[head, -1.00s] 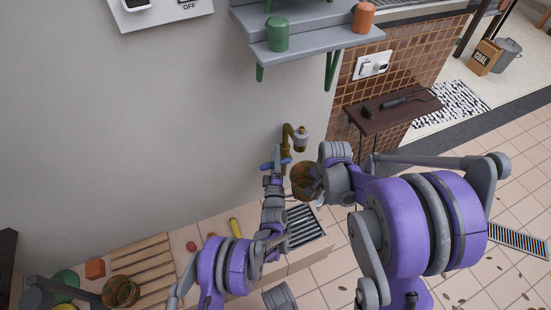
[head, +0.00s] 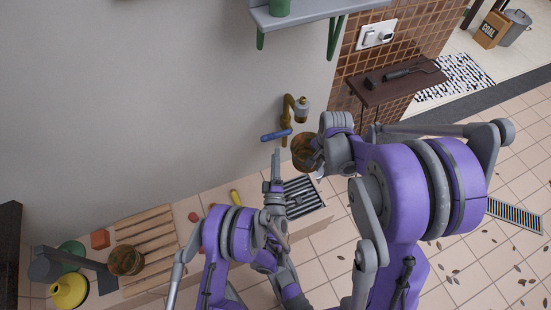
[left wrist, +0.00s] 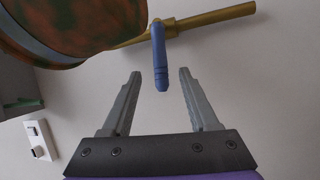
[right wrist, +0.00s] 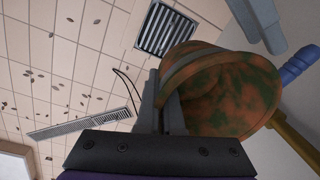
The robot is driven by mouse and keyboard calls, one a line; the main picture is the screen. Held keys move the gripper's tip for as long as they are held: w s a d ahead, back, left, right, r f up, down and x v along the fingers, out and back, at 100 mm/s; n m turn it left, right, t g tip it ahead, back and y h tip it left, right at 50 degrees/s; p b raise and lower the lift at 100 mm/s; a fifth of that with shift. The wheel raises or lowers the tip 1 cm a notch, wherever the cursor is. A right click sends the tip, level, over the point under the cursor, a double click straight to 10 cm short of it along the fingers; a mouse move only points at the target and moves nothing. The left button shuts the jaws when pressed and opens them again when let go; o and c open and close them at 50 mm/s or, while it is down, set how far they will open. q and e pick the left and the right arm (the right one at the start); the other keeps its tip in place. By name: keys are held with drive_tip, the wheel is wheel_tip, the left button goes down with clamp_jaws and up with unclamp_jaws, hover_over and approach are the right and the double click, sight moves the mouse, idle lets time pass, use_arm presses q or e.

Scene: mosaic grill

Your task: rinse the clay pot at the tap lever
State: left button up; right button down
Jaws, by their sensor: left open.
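The clay pot (head: 304,150), mottled brown and green, is held in the air just below and right of the brass tap (head: 287,112). My right gripper (head: 322,151) is shut on the pot's wall. The pot fills the middle of the right wrist view (right wrist: 235,95), tilted, with the gripper's fingers (right wrist: 162,98) close together at its rim. The blue tap lever (head: 277,135) sticks out from the tap. My left gripper (head: 277,163) is open and empty just below the lever. In the left wrist view the lever (left wrist: 160,62) lies between and beyond the spread fingers (left wrist: 159,73).
A grated drain (head: 304,197) lies below the tap. A slatted wooden rack (head: 155,240), a second brown pot (head: 126,260), a yellow item (head: 68,290) and a yellow-green piece (head: 235,198) are on the counter. A dark shelf (head: 395,85) with tools is at right.

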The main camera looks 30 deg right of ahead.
use_arm(q)
drive_tip(key=shift+c, duration=1.1)
drive_tip(key=w+f+n+g, duration=0.1)
drive_tip(key=w+f, duration=0.1)
drive_tip(key=f, duration=0.1)
drive_tip(key=w+a+f+n+g+y, duration=0.1)
drive_tip(key=f, duration=0.2)
drive_tip(key=w+f+n+g, duration=0.1)
drive_tip(key=w+f, duration=0.1)
drive_tip(key=f, duration=0.1)
drive_tip(key=shift+w+a+f+n+g, duration=0.15)
drive_tip(key=shift+w+a+n+g, duration=0.15)
drive_tip(key=shift+n, duration=0.1)
clamp_jaws()
wheel_tip(320, 180, down, 7)
drive_tip(key=w+n+g, duration=0.2)
drive_tip(key=n+g, duration=0.2)
drive_tip(key=g, duration=0.1)
drive_tip(key=s+a+r+n+g+h, duration=0.1)
drive_tip(key=a+r+n+g+h, duration=0.2)
drive_tip(key=a+r+g+h, duration=0.6)
drive_tip(key=d+r+h, duration=0.1)
drive_tip(key=d+r, duration=0.5)
drive_tip(key=d, duration=0.5)
drive_tip(key=shift+w+r+g, duration=0.15)
drive_tip(key=shift+g, duration=0.25)
